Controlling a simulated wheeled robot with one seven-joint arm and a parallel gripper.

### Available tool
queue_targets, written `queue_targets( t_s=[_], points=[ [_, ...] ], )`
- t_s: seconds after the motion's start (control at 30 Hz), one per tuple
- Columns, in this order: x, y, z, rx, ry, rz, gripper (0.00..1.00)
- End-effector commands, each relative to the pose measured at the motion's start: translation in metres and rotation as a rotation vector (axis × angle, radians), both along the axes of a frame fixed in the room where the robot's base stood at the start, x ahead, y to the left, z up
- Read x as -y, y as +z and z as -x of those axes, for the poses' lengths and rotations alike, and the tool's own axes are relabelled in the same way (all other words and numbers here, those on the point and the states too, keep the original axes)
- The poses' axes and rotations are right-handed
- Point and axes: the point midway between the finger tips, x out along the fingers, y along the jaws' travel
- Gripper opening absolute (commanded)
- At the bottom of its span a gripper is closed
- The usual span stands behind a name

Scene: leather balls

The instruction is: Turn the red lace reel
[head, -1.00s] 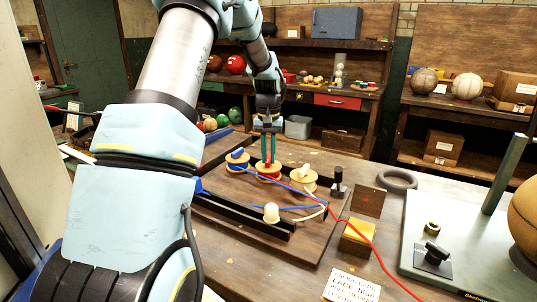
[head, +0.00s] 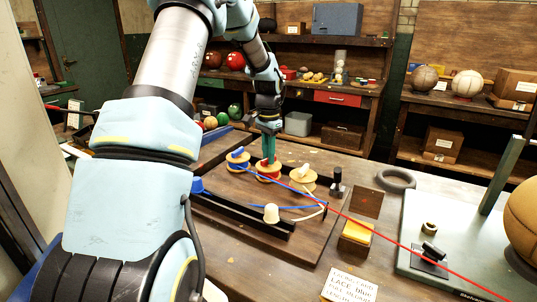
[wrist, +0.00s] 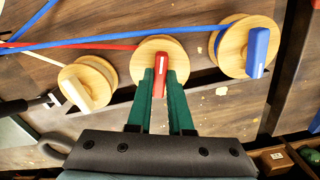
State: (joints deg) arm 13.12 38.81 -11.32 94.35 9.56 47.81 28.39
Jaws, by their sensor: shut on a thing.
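The red lace reel (head: 269,175) is a wooden spool with a red crank knob on top, the middle one of three on a wooden board. It also shows in the wrist view (wrist: 143,50). My gripper (head: 268,157) points down onto it, with its green fingers on either side of the red knob (wrist: 158,85), shut on it in the wrist view (wrist: 160,74). The red lace (head: 405,243) runs in a straight line from the reel area to the lower right. The blue reel (head: 237,166) and white reel (head: 303,185) stand close on either side.
Dark rails edge the board. A white dome-topped peg (head: 271,213), a black clamp (head: 337,186), a yellow block (head: 358,232) and a grey ring (head: 396,180) are nearby. A printed card (head: 350,287) lies in front. An orange ball (head: 524,215) stands at right.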

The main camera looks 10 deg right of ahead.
Motion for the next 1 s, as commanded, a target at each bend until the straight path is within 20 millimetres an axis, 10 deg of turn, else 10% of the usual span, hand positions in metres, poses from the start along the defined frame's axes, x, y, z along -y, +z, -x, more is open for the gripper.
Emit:
queue_targets(
  t_s=[0.57, 0.6, 0.8, 1.0],
  points=[
    [0.0008, 0.001, -0.0008, 0.003, -0.035, 0.001, 0.0],
    [0.0008, 0.001, -0.0009, 0.003, -0.034, 0.001, 0.22],
    [0.0006, 0.0007, -0.0005, 0.002, -0.034, 0.001, 0.45],
    [0.0003, 0.0003, -0.0002, 0.001, -0.033, 0.0, 0.49]
  ],
)
